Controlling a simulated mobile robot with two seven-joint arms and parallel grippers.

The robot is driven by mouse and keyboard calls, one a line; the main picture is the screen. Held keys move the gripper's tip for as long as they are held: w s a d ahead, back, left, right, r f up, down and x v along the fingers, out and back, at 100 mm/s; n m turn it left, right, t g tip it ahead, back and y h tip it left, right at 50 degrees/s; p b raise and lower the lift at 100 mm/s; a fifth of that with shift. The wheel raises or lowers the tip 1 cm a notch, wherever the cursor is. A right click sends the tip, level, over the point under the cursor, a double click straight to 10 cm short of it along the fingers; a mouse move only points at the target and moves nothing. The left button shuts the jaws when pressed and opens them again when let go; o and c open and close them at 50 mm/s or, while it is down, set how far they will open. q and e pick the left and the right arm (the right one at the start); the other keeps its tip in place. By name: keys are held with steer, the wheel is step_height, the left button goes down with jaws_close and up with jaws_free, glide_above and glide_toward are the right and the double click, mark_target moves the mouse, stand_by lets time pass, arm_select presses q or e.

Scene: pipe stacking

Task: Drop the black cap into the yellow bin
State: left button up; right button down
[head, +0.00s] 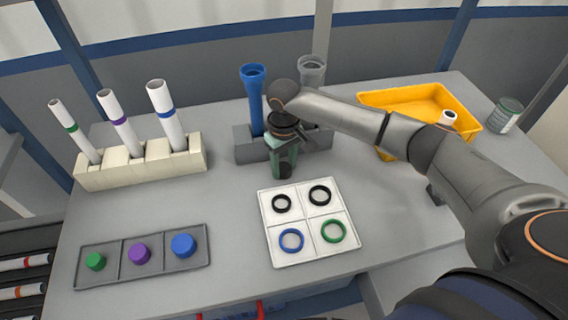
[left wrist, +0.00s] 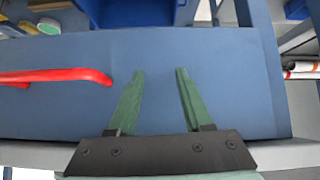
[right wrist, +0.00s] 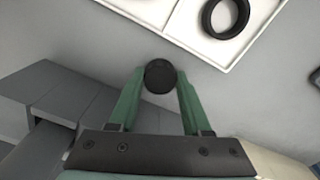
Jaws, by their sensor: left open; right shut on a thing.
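The black cap (right wrist: 160,76) is round and dark and sits between the green fingers of my right gripper (right wrist: 158,84). In the head view the right gripper (head: 285,168) is over the table between the grey block and the white tray, with the black cap (head: 285,171) at its tips. The yellow bin (head: 375,97) stands at the back right of the table, partly hidden by my right arm; a white piece lies in it. My left gripper (left wrist: 153,82) is open and empty in the left wrist view, over a blue surface, and is not seen in the head view.
A white tray (head: 297,217) holds black, blue and green rings. A grey block (head: 245,148) holds a blue pipe (head: 254,100) and a grey pipe. A cream rack (head: 140,170) holds three white pipes. A dark tray (head: 122,275) holds three coloured caps. A can (head: 504,115) stands right of the bin.

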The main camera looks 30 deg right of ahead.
steer(key=shift+c, duration=1.8)
jaws_free()
steer(key=shift+f, duration=0.15)
